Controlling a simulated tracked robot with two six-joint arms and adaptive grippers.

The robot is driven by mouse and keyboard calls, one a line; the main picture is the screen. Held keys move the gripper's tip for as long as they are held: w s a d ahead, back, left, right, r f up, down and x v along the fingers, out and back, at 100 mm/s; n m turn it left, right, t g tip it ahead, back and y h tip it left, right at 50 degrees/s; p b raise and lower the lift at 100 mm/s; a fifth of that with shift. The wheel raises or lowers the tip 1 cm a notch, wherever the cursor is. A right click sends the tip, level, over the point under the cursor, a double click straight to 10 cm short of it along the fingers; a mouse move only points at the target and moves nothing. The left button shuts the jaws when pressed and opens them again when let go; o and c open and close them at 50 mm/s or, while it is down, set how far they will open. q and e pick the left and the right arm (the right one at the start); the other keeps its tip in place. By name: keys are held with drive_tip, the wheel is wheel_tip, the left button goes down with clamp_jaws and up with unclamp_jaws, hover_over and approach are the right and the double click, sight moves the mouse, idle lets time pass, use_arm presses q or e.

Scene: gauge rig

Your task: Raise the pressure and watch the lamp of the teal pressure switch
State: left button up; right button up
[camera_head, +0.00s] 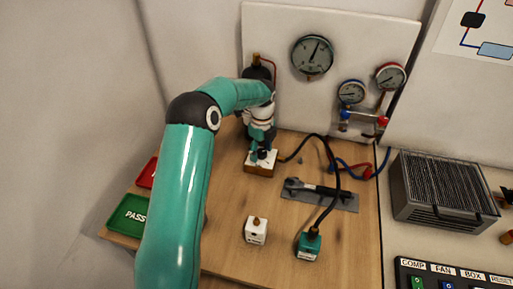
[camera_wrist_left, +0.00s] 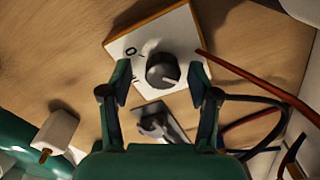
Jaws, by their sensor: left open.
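The teal pressure switch (camera_head: 308,246) stands at the front right of the wooden bench, with a black cable from its top. I cannot make out a lit lamp on it. A dark round knob (camera_wrist_left: 162,70) sits on a white-topped wooden box (camera_head: 259,168). My left gripper (camera_head: 262,150) points down over this box. In the left wrist view its open fingers (camera_wrist_left: 160,84) stand on either side of the knob; I cannot tell whether they touch it. The large gauge (camera_head: 312,54) hangs on the white backboard. My right gripper is not in view.
A white switch block (camera_head: 256,231) stands left of the teal one. A grey mat (camera_head: 346,203) bears a dark tool. Small gauges (camera_head: 351,92) and a manifold with blue and red handles are behind. A green PASS tray (camera_head: 129,215), a grey finned box (camera_head: 445,188) and a button panel (camera_head: 460,275) flank the bench.

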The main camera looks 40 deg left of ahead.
sight(261, 152)
use_arm(q)
wheel_tip(261, 152, up, 12)
idle(0.6)
